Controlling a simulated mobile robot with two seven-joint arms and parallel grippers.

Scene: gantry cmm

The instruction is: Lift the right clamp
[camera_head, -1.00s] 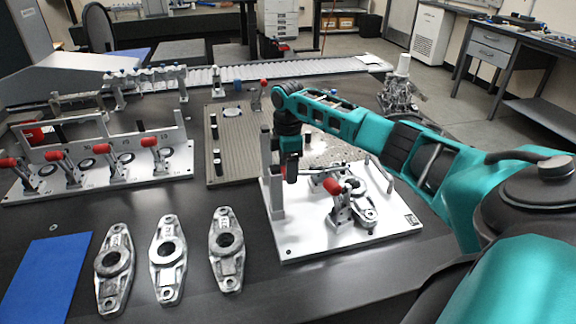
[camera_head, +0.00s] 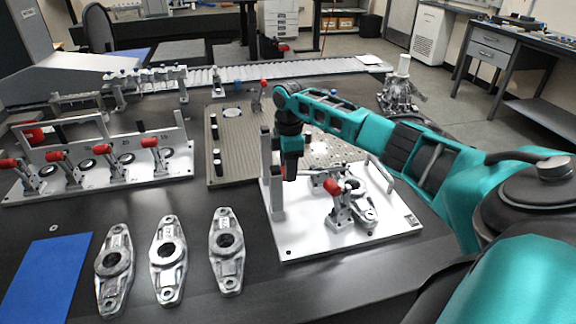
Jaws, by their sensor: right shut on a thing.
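A white fixture plate (camera_head: 300,243) stands at the centre right of the table. A toggle clamp with a red handle (camera_head: 333,188) stands on it, beside a grey metal part (camera_head: 361,204). A second clamp body (camera_head: 322,178) shows just behind it. My right gripper (camera_head: 290,174) points down over the plate's left side, close to an upright white post (camera_head: 277,190). It is shut, seemingly on a clamp handle. The fingers hide what they hold, so I cannot tell for sure which clamp it belongs to. My left gripper is not in view.
Several grey metal parts (camera_head: 168,256) lie front left, next to a blue mat (camera_head: 45,280). A white rack with several red-handled clamps (camera_head: 118,172) stands at the left. A grooved plate (camera_head: 229,140) lies behind the fixture. A metal assembly (camera_head: 402,92) stands at the back right.

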